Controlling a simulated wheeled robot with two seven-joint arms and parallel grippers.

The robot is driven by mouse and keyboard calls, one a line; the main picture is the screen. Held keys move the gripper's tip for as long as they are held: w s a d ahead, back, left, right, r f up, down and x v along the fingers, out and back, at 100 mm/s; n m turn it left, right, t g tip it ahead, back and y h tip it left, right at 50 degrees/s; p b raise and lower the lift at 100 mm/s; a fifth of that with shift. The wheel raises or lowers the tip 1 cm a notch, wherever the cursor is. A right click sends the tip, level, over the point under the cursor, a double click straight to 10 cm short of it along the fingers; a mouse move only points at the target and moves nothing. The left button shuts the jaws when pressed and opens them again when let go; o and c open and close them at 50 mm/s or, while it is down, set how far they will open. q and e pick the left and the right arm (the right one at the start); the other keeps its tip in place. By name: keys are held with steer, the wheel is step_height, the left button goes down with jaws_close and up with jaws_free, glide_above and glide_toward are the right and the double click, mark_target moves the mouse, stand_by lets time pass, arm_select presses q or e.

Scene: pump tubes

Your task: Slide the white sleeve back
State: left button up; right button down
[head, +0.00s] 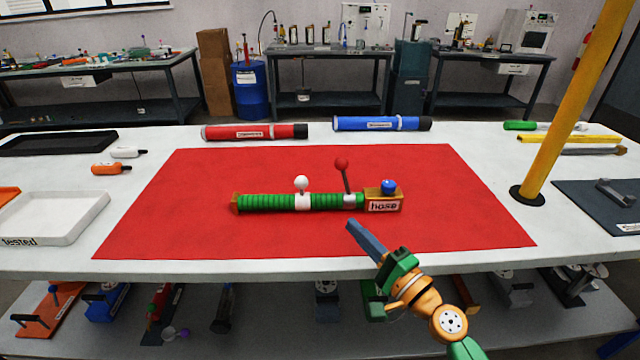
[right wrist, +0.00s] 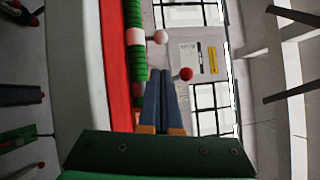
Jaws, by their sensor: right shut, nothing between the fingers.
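A green ribbed hose (head: 265,202) lies across the red mat (head: 180,220). A white sleeve (head: 303,201) with a white ball knob (head: 301,183) sits around its middle. A second white collar (head: 350,201) with a red ball lever (head: 342,165) is to its right. The wooden end block (head: 383,206) carries a "hose" label and a blue knob (head: 388,186). My right gripper (head: 352,226) is shut and empty, in front of the collar. In the right wrist view, its blue fingers (right wrist: 160,75) are together, near the hose (right wrist: 133,15) and white sleeve (right wrist: 136,37). My left gripper is not in view.
A red tube (head: 255,132) and a blue tube (head: 380,124) lie behind the mat. A yellow post (head: 565,95) stands at the right. A white "tested" tray (head: 55,215) is at the left. The mat around the hose is clear.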

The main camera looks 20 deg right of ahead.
mark_target(302, 187)
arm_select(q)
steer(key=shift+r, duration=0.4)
arm_select(e)
steer(key=x, duration=1.2)
steer(key=shift+w+a, duration=0.1)
steer(key=shift+w, duration=0.2)
steer(key=shift+w+a, duration=0.2)
steer(key=shift+a, duration=0.55)
steer(key=shift+w+a, duration=0.2)
steer(key=shift+a, duration=0.6)
steer(key=shift+w+a, duration=0.25)
steer(key=shift+a, duration=0.5)
steer(key=shift+d, duration=0.1)
